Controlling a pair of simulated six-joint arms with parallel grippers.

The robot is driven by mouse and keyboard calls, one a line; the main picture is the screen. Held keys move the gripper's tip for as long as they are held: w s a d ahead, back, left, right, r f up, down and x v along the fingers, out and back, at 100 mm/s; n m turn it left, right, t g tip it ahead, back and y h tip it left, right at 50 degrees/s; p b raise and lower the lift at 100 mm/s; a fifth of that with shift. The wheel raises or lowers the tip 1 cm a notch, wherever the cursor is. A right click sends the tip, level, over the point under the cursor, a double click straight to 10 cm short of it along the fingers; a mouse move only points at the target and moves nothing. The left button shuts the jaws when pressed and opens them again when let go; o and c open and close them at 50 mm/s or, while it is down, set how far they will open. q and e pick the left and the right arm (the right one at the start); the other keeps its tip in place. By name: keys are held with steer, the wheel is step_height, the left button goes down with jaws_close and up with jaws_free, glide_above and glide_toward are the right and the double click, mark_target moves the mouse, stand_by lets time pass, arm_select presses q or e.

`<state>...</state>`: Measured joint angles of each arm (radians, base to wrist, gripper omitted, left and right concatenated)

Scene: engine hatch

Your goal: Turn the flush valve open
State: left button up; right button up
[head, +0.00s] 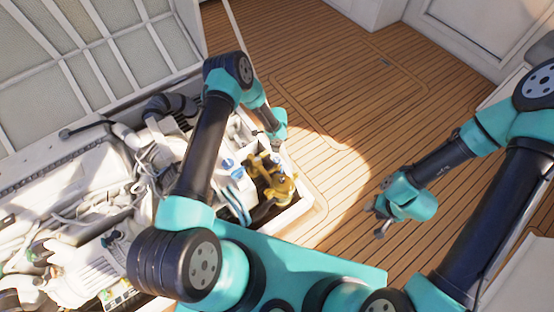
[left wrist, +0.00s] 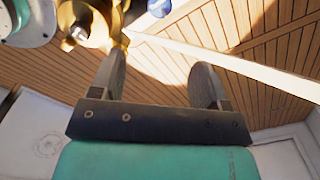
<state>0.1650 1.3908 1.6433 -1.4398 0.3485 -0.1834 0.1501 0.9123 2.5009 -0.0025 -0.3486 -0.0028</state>
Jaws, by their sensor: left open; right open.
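The brass valve body (head: 281,188) sits in the right end of the open hatch. It also shows at the top left of the left wrist view (left wrist: 90,22), cut off by the frame edge. A small blue part (left wrist: 160,7) shows beside it; I cannot tell whether it is the valve's handle. My left gripper (head: 277,146) is close above the valve in the head view, where its fingers are hard to make out. In the left wrist view its two fingers (left wrist: 161,80) are spread with nothing between them. My right gripper (head: 380,217) is open and empty over the deck, well right of the hatch.
White engine machinery (head: 85,185) with hoses fills the hatch to the left. A pale hatch rim (head: 300,207) borders the valve on the right. The raised hatch lid (head: 85,50) stands behind the engine. The wooden deck (head: 330,85) is clear.

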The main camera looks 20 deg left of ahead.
mark_target(277, 159)
arm_select(q)
step_height(277, 159, down, 16)
stand_by(0.6)
steer(key=c, duration=0.9)
